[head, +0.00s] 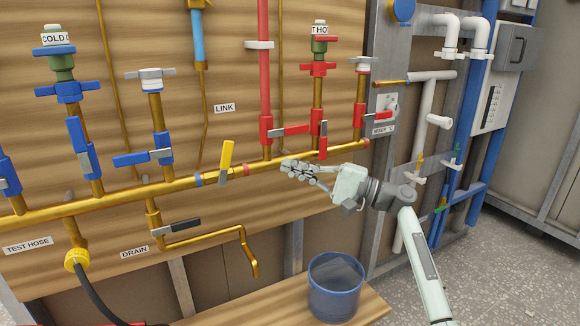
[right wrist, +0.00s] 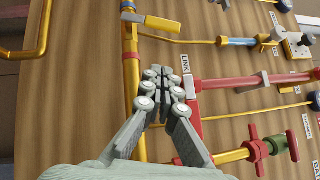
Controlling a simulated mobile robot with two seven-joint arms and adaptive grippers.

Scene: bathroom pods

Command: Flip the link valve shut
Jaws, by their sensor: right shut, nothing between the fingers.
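The link valve's yellow lever (head: 226,160) sits on the horizontal brass pipe below the LINK label (head: 224,108), between a blue band and a red band. The lever stands up across the pipe, slightly tilted. In the right wrist view the lever (right wrist: 150,21) points away from the pipe (right wrist: 130,70), near the top edge. My right gripper (head: 290,168) is shut and empty, to the right of the lever and apart from it, with its fingers pointing left. Its closed fingers (right wrist: 162,88) show beside the pipe in the wrist view. My left gripper is not in view.
Red-handled hot valves (head: 292,130) stand close above my right gripper. Blue-handled cold valves (head: 145,158) are at the left. A drain pipe with a black lever (head: 183,226) hangs below the main pipe. A blue bucket (head: 335,290) stands on the bench below.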

